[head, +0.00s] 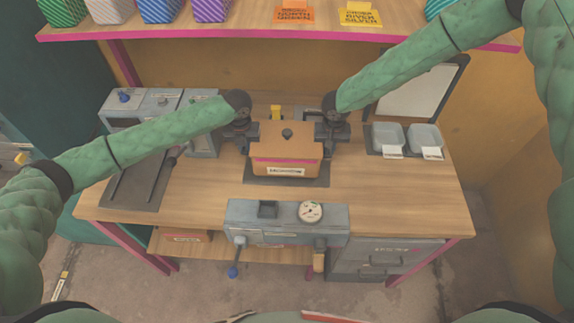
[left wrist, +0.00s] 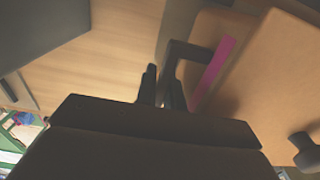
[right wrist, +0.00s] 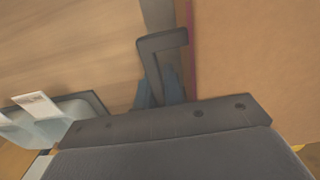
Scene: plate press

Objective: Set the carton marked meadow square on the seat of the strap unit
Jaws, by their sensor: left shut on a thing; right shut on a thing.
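A tan carton (head: 285,138) with a magenta stripe, a dark knob on top and a white label (head: 286,171) stands at the middle of the table. The label's word is too small to read surely. A dark handle sticks out on each side. My left gripper (head: 243,143) is shut on the left handle (left wrist: 188,50); my right gripper (head: 329,133) is shut on the right handle (right wrist: 163,42). The carton looks upright, over a dark flat base (head: 287,182) that shows at its front and right. I cannot tell whether it touches the base.
A grey box with a gauge (head: 288,222) is at the front edge. Grey machines (head: 150,105) and a dark plate (head: 137,187) are at left. Two pale trays (head: 405,138) are at right. A yellow piece (head: 276,112) shows behind the carton. A shelf (head: 270,34) crosses above. Bare wood lies right of the carton.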

